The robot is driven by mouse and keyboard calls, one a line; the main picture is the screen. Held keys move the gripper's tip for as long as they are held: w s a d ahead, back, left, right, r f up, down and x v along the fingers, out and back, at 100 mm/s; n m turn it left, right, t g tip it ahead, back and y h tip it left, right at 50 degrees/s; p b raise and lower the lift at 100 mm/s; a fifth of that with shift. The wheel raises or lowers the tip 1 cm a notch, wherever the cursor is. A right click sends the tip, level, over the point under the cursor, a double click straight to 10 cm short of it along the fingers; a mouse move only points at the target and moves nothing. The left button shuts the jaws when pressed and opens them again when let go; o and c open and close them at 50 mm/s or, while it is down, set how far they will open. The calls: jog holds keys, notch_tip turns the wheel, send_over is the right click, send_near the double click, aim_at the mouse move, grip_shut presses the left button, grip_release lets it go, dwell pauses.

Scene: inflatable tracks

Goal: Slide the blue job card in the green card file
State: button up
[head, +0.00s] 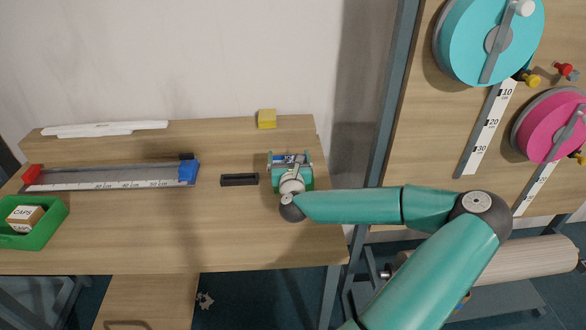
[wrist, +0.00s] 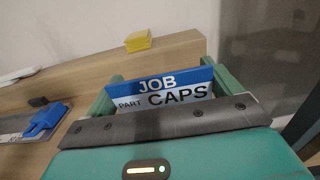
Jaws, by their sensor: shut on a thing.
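The blue job card (wrist: 185,78) has a blue top band reading JOB and a white part reading PART CAPS. In the head view the card (head: 289,158) is a small blue and white strip. My gripper (wrist: 165,90) is shut on the card, with one green finger at each side edge. In the head view my gripper (head: 290,160) is over the right part of the wooden bench. The lower part of the card is hidden by my gripper. I cannot clearly make out a green card file; an open green bin (head: 40,238) stands at the far left.
The bin holds a brown box (head: 25,216) labelled CAPS. A black slotted block (head: 239,180) lies left of my gripper. A measuring rail (head: 110,180) has red and blue ends. A yellow block (head: 267,118) and white strips (head: 105,129) sit on the back ledge. The front bench is clear.

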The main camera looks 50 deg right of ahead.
jog(key=shift+w+d+f, duration=0.15)
jog(key=shift+d+f, duration=0.85)
jog(key=shift+f, duration=0.15)
jog(key=shift+d+f, duration=0.15)
jog(key=shift+f, duration=0.75)
jog(key=shift+d+f, duration=0.15)
jog(key=shift+f, duration=0.75)
jog(key=shift+f, duration=0.15)
jog(key=o, duration=0.7)
jog(key=shift+r, duration=0.2)
jog(key=v, duration=1.2)
